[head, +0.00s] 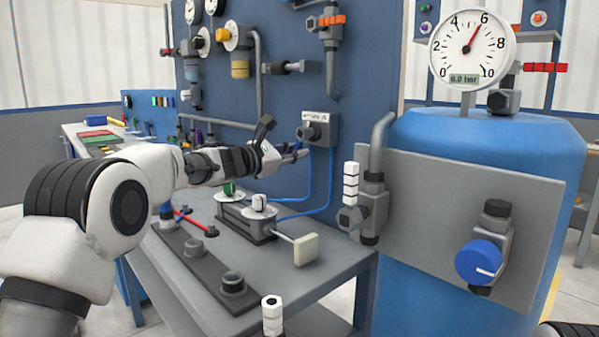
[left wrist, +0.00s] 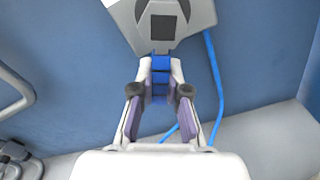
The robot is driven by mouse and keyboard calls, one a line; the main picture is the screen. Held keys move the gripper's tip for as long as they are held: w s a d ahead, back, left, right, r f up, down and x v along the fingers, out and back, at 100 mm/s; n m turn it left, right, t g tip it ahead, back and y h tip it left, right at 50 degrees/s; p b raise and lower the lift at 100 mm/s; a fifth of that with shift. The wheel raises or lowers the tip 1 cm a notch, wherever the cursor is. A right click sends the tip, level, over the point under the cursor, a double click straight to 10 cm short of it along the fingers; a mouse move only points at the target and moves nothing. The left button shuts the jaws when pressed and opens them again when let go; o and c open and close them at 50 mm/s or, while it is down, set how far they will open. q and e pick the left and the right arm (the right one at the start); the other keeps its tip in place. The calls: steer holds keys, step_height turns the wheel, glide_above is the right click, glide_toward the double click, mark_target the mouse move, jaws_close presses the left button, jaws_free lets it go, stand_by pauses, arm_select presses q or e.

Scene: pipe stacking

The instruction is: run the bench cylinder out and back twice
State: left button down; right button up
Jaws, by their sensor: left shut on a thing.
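The bench cylinder (head: 245,222) is a grey block on the bench, with a green and a white fitting on top. A short length of its rod shows between the body and the cream end plate (head: 306,249). Blue hoses run from it towards a grey valve box (head: 320,127) on the blue panel. The valve box also shows in the left wrist view (left wrist: 183,12), with a blue lever (left wrist: 160,78) hanging down from it. My left gripper (head: 292,152) is at the lever, its fingers shut on it; it also shows in the left wrist view (left wrist: 161,70).
A blue tank (head: 480,140) with a gauge (head: 473,48) reading 6.0 bar and a blue knob (head: 479,262) stands at the right. Pipe fittings (head: 372,205) rise near the bench's right edge. A dark rail with sockets (head: 233,284) lies along the bench front.

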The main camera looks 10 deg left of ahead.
arm_select(q)
steer(key=shift+w+a+r+m+b, duration=0.1)
steer(key=shift+w+a+m+b, duration=0.15)
steer(key=shift+m+b, duration=0.55)
steer(key=shift+a+r+m, duration=0.15)
steer(key=shift+r+m, duration=0.05)
steer(key=shift+m, duration=0.2)
steer(key=shift+r, duration=0.1)
steer(key=c, duration=1.1)
jaws_free()
steer(key=shift+c, duration=0.2)
steer(key=v, duration=1.2)
